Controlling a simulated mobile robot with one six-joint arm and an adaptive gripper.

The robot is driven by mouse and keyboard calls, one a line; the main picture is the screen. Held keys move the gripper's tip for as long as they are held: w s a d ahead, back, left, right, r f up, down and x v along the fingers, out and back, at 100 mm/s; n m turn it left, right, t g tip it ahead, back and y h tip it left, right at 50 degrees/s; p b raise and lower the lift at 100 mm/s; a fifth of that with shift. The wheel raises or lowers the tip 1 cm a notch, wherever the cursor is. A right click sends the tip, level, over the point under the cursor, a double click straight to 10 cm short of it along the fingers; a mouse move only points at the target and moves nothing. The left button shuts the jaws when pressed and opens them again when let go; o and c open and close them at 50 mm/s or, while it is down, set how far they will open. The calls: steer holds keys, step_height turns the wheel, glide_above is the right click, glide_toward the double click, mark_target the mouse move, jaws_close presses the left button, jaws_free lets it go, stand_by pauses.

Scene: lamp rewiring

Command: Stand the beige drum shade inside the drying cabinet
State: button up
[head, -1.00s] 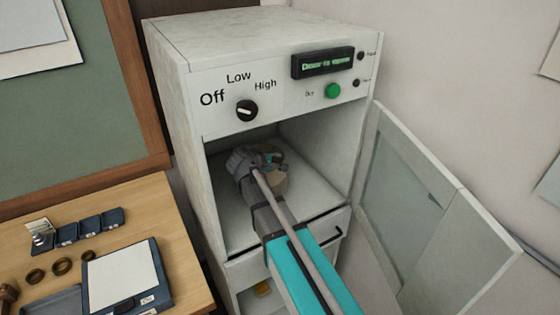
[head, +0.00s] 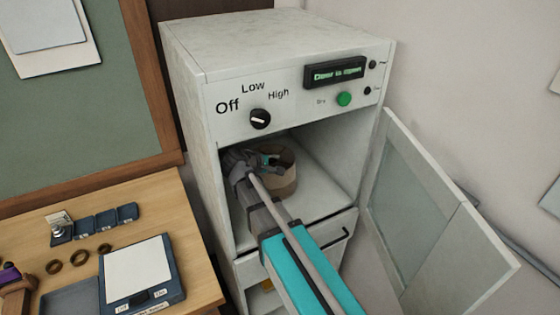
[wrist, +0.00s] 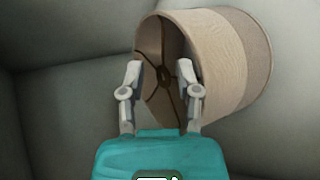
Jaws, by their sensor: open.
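The beige drum shade (head: 285,182) is inside the drying cabinet (head: 222,130), on its inner floor towards the back. It looks upright, with its open rim up, in the head view. In the wrist view the shade (wrist: 225,60) shows its open end and the dark spokes inside. My gripper (wrist: 163,82) is open, with its fingers apart in front of the shade's open end; whether a finger touches the rim cannot be told. In the head view my gripper (head: 268,162) reaches into the cabinet at the shade's left, partly hiding it.
The glazed cabinet door (head: 425,215) stands open at the right. The display (head: 336,72) seems to say the door is open. A wooden workbench (head: 190,225) with a tray, rings and small boxes is at the left. The cabinet floor is clear right of the shade.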

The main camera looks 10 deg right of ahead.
stand_by(0.4)
steer(key=s+d+f+m+g+y, duration=0.2)
steer(key=s+f+m+y, duration=0.1)
steer(key=s, duration=0.3)
steer(key=s+d+f+m+g+y, duration=0.2)
steer(key=s+f+m+g+y, duration=0.1)
steer(key=s, duration=0.4)
steer(key=s+d+f+m+g+y, duration=0.2)
steer(key=s+f+m+y, duration=0.1)
steer(key=s, duration=0.4)
steer(key=shift+s+m, duration=0.25)
steer(key=shift+m, duration=0.65)
